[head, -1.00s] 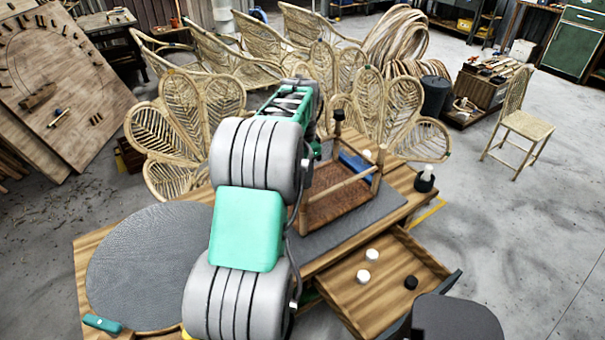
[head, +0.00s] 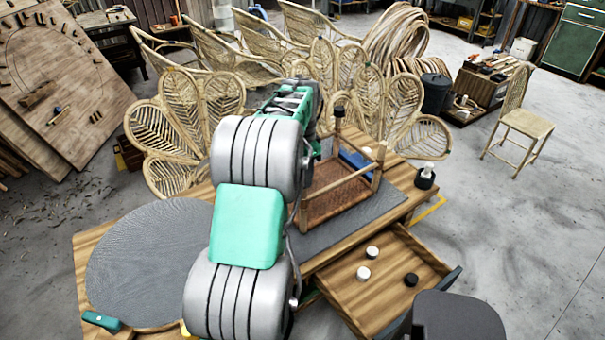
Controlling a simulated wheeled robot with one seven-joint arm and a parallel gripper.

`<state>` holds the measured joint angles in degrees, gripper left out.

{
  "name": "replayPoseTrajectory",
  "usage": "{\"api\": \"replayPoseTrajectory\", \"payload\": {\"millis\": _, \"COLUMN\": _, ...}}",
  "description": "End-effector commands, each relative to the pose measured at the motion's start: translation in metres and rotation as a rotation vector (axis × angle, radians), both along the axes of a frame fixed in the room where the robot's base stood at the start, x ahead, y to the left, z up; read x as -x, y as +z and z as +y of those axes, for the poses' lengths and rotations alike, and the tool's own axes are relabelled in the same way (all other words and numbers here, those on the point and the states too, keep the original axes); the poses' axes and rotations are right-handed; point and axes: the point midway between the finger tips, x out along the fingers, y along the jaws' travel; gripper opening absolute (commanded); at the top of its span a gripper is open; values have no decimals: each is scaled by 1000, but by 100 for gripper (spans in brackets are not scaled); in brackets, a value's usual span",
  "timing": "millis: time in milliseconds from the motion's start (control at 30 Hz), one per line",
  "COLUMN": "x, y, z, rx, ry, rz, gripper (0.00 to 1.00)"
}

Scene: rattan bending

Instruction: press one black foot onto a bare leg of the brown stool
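The brown stool (head: 337,203) lies upside down on a grey mat (head: 385,212) on the wooden table, legs up. Its back leg carries a black foot (head: 339,112) at the top. The right leg (head: 378,168) and the front leg (head: 304,208) show no black foot. My arm hides the left part of the stool, so I cannot see the fourth leg. A loose black foot (head: 411,280) lies in the open drawer (head: 350,303).
Two pale round pieces (head: 363,273) are also in the drawer. A blue object (head: 357,164) lies behind the stool. A dark pot with a white top (head: 425,176) stands at the table's right corner. A round grey pad (head: 145,262) covers the left end. Rattan chairs (head: 375,105) stand close behind.

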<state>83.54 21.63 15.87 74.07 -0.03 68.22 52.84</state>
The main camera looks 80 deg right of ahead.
Motion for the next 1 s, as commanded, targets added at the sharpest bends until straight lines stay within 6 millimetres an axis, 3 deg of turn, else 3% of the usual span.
{"api": "replayPoseTrajectory", "payload": {"millis": 200, "x": 0, "y": -3, "z": 1, "rx": -6, "ry": 0, "rz": 1, "gripper": 1}}
{"api": "replayPoseTrajectory", "payload": {"millis": 233, "x": 0, "y": -3, "z": 1, "rx": -6, "ry": 0, "rz": 1, "gripper": 40}}
{"api": "replayPoseTrajectory", "payload": {"millis": 533, "x": 0, "y": -4, "z": 2, "rx": -8, "ry": 0, "rz": 1, "gripper": 65}}
{"api": "replayPoseTrajectory", "payload": {"millis": 833, "x": 0, "y": 1, "z": 1, "rx": -4, "ry": 0, "rz": 1, "gripper": 65}}
{"api": "replayPoseTrajectory", "payload": {"millis": 1000, "x": 0, "y": 30, "z": 0, "rx": 0, "ry": 0, "rz": 0, "gripper": 65}}
